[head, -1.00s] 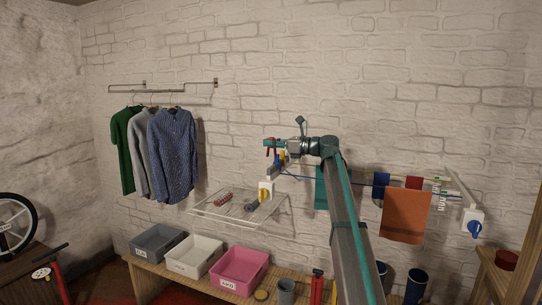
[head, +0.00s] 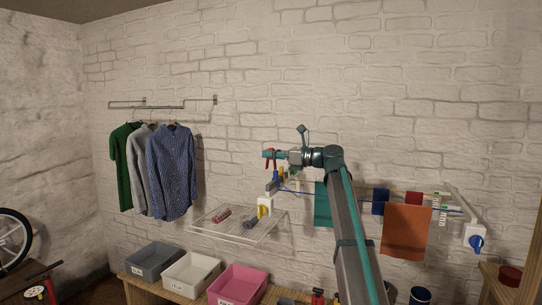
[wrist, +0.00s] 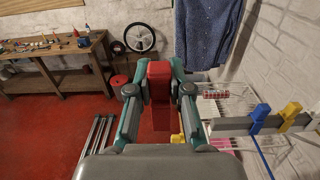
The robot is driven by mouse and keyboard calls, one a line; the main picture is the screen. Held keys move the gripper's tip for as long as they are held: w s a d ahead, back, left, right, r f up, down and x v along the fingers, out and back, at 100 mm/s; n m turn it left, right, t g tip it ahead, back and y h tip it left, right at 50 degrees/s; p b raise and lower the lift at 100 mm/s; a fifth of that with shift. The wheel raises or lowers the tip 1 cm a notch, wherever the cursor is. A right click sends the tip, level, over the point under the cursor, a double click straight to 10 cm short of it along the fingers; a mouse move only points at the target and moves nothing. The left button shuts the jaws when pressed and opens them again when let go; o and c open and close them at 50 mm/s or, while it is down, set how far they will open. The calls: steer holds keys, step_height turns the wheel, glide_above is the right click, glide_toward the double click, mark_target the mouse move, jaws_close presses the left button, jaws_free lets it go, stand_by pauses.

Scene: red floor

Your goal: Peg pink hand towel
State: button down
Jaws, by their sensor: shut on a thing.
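My gripper (wrist: 159,85) is shut on a red, block-shaped peg (wrist: 159,105), which stands between its two fingers in the wrist view. In the head view my gripper (head: 270,158) is in front of the wall, above the left end of the clothesline. A blue peg (wrist: 260,116) and a yellow peg (wrist: 290,113) sit on a grey bar to the right in the wrist view. On the line hang a teal towel (head: 323,204), a blue cloth (head: 380,202), a small red cloth (head: 412,198) and an orange towel (head: 406,232). I cannot make out a pink hand towel.
A wire rack (head: 245,228) holding small items is below my gripper. Grey (head: 153,260), white (head: 192,273) and pink (head: 238,285) crates stand on a bench. Shirts (head: 172,170) hang on a rail at left. The line's right bracket (head: 475,237) is on the wall.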

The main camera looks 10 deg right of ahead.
steer(key=shift+r+p, duration=1.65)
steer(key=shift+r, duration=0.7)
